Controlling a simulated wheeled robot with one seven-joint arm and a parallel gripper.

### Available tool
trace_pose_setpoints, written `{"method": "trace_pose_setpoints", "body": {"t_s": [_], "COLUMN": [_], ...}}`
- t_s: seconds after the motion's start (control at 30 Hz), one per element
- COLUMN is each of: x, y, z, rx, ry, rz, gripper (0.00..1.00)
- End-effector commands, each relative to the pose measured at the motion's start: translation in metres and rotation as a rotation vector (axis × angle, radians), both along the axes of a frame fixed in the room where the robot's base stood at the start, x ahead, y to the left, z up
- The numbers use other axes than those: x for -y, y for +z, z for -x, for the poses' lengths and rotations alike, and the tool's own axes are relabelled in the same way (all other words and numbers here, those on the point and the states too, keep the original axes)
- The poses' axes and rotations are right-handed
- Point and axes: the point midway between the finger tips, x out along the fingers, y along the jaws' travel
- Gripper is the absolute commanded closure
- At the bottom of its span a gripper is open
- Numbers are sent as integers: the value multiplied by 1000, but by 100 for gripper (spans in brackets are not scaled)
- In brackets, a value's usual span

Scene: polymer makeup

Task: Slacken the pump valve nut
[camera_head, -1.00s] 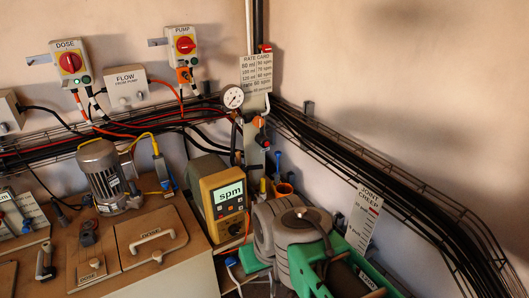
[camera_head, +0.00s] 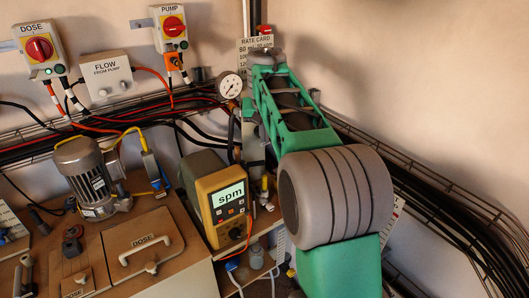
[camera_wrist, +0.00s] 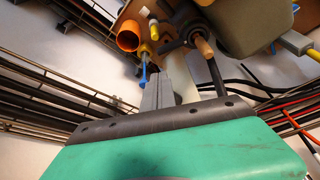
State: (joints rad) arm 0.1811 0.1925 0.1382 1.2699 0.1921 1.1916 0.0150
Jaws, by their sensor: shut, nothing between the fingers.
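My gripper (camera_wrist: 158,90) shows in the wrist view as two grey fingers pressed together, with nothing between them. In the head view it is hidden behind my raised green arm. The pump unit (camera_head: 222,205) has a yellow front with an "spm" display and a dark knob. Its beige body (camera_wrist: 243,22) shows at the upper right of the wrist view. Beside it is a dark round fitting (camera_wrist: 188,32) with a copper-coloured end, apart from my fingertips. I cannot tell which part is the valve nut.
An orange cup (camera_wrist: 128,37) and a blue-handled item (camera_wrist: 143,72) are near the fingers in the wrist view. The gauge (camera_head: 230,86), PUMP switch (camera_head: 172,27) and cable trays (camera_head: 440,215) line the walls. A motor (camera_head: 88,175) stands on the bench.

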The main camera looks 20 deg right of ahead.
Motion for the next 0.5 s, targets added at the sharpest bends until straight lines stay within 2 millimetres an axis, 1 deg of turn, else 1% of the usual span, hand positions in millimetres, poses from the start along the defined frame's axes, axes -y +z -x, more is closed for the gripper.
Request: {"method": "trace_pose_setpoints", "body": {"t_s": [0.07, 0.17, 0.4, 0.5], "x": [2, 4, 10, 12], "y": [-5, -20, -66, -79], "z": [-3, -7, -22, -27], "rx": [-1, -3, -3, 0], "ry": [-1, -2, -1, -1], "rz": [0, -1, -1, 0], "gripper": [100, 100, 100, 100]}}
